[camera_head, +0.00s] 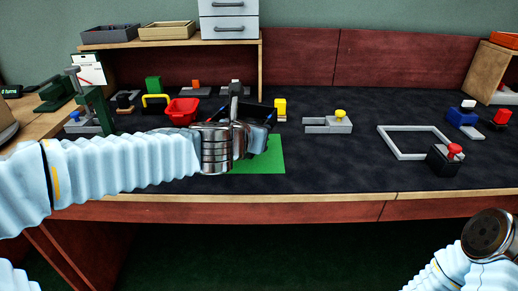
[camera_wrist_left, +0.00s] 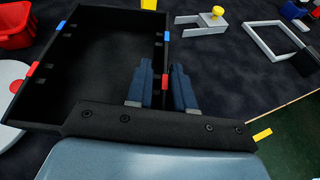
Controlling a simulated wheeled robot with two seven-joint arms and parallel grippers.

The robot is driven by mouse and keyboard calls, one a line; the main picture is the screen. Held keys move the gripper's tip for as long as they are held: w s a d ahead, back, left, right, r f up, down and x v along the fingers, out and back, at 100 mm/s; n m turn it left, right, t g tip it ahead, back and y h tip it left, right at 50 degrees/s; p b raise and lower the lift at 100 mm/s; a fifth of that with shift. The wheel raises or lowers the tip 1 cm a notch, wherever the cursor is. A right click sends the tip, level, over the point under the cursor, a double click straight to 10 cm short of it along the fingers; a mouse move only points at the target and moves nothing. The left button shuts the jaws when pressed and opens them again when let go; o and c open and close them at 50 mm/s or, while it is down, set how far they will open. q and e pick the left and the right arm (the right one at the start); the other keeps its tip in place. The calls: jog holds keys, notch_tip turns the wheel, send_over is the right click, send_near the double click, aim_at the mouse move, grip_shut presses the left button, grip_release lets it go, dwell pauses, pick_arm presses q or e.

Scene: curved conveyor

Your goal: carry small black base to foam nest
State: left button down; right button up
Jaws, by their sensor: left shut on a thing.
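The small black base (camera_wrist_left: 95,75) is an open black tray with red and blue tabs on its walls. In the head view, part of it (camera_head: 258,112) shows behind my left gripper (camera_head: 262,135). In the left wrist view, my left gripper (camera_wrist_left: 162,88) is shut on the tray's right wall, one finger on each side. A green mat (camera_head: 268,163) lies below the gripper. No part is clearly recognisable as the foam nest; a light grey square frame (camera_head: 385,142) lies on the right of the table.
A grey notched block with a yellow knob (camera_head: 340,114) lies between mat and frame. A black block with a red knob (camera_head: 444,162) stands at the frame's front right corner. A red bin (camera_head: 182,110) stands behind my left arm. The dark table between block and frame is clear.

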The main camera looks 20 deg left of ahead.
pick_arm(q)
jog(key=w+f, duration=0.1)
jog(key=f, duration=0.1)
jog(key=w+f, duration=0.2)
jog(key=shift+a, duration=0.2)
jog(key=shift+w+f+b, duration=0.35)
jog(key=shift+f+b, duration=0.05)
jog(key=shift+f, duration=0.2)
jog(key=f, duration=0.1)
jog(key=f+b, duration=0.2)
jog(key=shift+w+a+f, duration=0.1)
jog(key=shift+w+f, duration=0.15)
jog(key=shift+w, duration=0.05)
jog(key=c, duration=1)
grip_release()
jog(key=shift+r, duration=0.1)
